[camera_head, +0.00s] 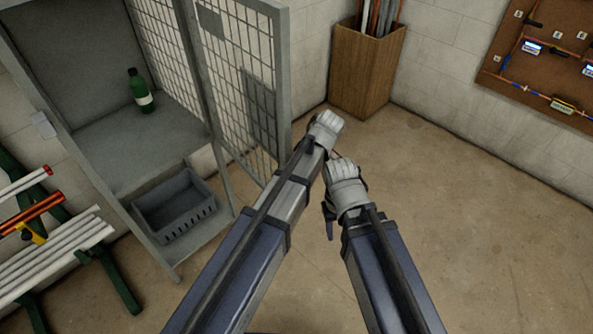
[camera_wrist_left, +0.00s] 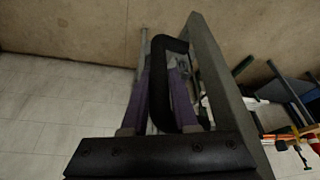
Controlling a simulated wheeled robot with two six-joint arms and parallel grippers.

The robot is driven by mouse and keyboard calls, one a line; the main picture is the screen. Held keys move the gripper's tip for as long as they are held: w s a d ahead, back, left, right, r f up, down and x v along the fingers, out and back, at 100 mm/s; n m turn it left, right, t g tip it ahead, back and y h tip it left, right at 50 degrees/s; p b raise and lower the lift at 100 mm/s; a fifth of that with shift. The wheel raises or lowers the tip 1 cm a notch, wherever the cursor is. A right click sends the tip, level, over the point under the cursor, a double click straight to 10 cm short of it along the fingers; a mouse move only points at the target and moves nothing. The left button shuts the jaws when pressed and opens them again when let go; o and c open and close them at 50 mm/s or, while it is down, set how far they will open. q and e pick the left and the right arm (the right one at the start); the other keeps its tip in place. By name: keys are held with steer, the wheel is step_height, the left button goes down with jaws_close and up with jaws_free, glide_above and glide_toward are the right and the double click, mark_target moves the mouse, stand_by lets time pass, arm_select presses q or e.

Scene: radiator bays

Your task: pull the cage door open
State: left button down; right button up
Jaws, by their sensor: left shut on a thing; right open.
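The cage door (camera_head: 232,62), a grey frame with wire mesh, stands swung outward from the cage front, leaving the front open. In the left wrist view, the black loop handle (camera_wrist_left: 158,90) on the grey door frame (camera_wrist_left: 218,85) lies between the purple fingers of my left gripper (camera_wrist_left: 165,92), which is shut on it. In the head view, my left arm reaches toward the door's free edge; its fingers are hidden there. My right gripper (camera_head: 335,158) is open beside the left wrist, apart from the door; its fingertips show only in part.
The cage (camera_head: 135,140) holds a green bottle (camera_head: 140,92) on its shelf and a dark crate (camera_head: 175,205) below. A wooden bin (camera_head: 365,70) stands at the back wall. A rack of pipes (camera_head: 50,260) is at left. The floor at right is clear.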

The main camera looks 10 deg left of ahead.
arm_select(q)
steer(key=c, duration=0.7)
jaws_free()
steer(key=shift+a, duration=0.1)
steer(key=shift+r, duration=0.15)
arm_select(e)
steer(key=shift+r, duration=0.1)
